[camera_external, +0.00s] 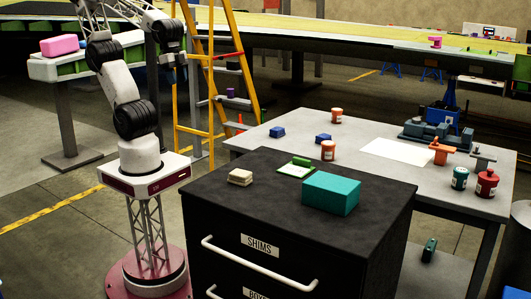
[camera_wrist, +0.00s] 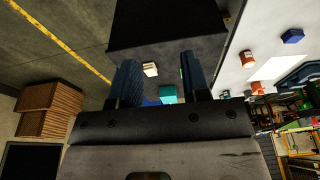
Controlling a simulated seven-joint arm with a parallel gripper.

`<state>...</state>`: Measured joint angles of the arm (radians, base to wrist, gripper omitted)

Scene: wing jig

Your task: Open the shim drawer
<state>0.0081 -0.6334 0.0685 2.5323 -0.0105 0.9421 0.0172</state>
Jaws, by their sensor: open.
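The shim drawer (camera_external: 225,258) is the top drawer of a black cabinet, with a white label reading SHIMS and a long white bar handle (camera_external: 258,266). It looks shut, its front flush with the cabinet. My gripper (camera_external: 178,66) is raised at the upper left in the external view, behind and well apart from the drawer handle. In the wrist view my gripper (camera_wrist: 158,76) has its two dark fingers spread, with nothing held between them. The cabinet (camera_wrist: 170,48) shows beyond the fingers there, but I cannot make out the handle.
On the cabinet top stand a beige block (camera_external: 240,177), a green clipboard-like item (camera_external: 297,168) and a teal box (camera_external: 331,193). A lower drawer has its own handle. A grey table (camera_external: 262,140) with cups and tools stands behind. A yellow ladder (camera_external: 238,62) is near my arm.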

